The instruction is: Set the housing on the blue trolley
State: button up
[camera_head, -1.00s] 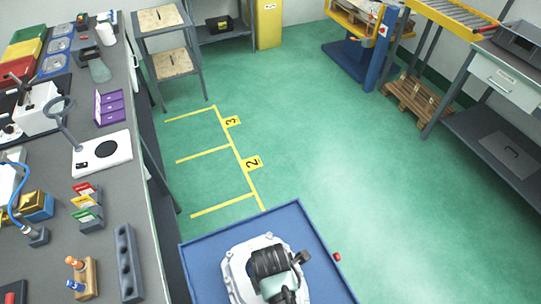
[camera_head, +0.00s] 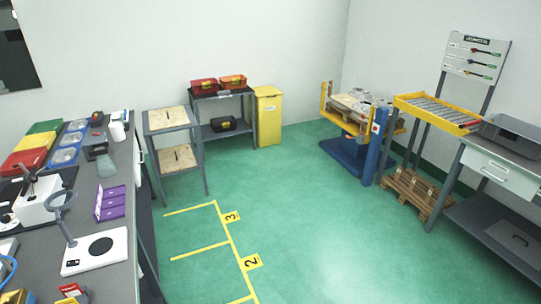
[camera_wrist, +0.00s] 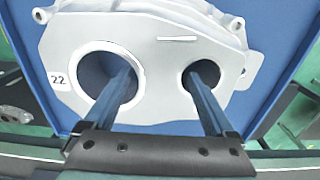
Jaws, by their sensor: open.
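The housing (camera_wrist: 150,50) is a pale grey casting with a flanged edge, a large round bore, a smaller bore and a label reading 22. In the wrist view it lies on the flat blue top of the trolley (camera_wrist: 281,25). My gripper (camera_wrist: 160,78) is open, with its two fingers apart. One finger overlaps the large bore and the other the small bore; I cannot tell how far they reach in. Nothing is held between the fingers. The head view shows neither the housing, the trolley nor my gripper.
A grey workbench (camera_head: 112,175) with tools and bins runs along the left. Green floor with yellow bay lines (camera_head: 233,240) is open in the middle. A blue lift (camera_head: 375,148), a wooden pallet (camera_head: 412,192) and a roller conveyor (camera_head: 438,112) stand right. A yellow bin (camera_head: 268,118) stands at the back.

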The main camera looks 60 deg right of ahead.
notch_tip(320, 180, up, 12)
jog(key=w+d+r+m+t+h, duration=0.3)
jog(key=w+r+t, duration=0.4)
jog(key=w+r, duration=0.95)
jog(key=w+a+r+m+t, duration=0.1)
jog(key=w+a+r+t, duration=0.15)
jog(key=r, duration=0.25)
jog(key=w+a+r+m+t+h, duration=0.1)
jog(key=w+r+t, duration=0.1)
jog(key=w+r, duration=0.15)
jog(key=w+a+r+m+t, duration=0.1)
jog(key=w+a+r+t, duration=0.1)
jog(key=r, duration=0.4)
jog(key=a+r+m+t, duration=0.1)
jog(key=a+r+t, duration=0.2)
jog(key=r, duration=0.4)
jog(key=a+r+m+t+y, duration=0.1)
jog(key=a+r+t, duration=0.15)
jog(key=r, duration=0.55)
jog(key=a+r+m+t, duration=0.1)
jog(key=a+r+t, duration=0.25)
jog(key=r, duration=0.35)
jog(key=s+a+r+m+t+y, duration=0.2)
jog(key=s+a+r+t, duration=0.3)
jog(key=s+r, duration=0.4)
notch_tip(320, 180, up, 4)
jog(key=shift+s+a+f+m+y, duration=0.1)
jog(key=shift+s+a+m+y, duration=0.3)
jog(key=shift+a, duration=0.35)
jog(key=shift+c, duration=0.3)
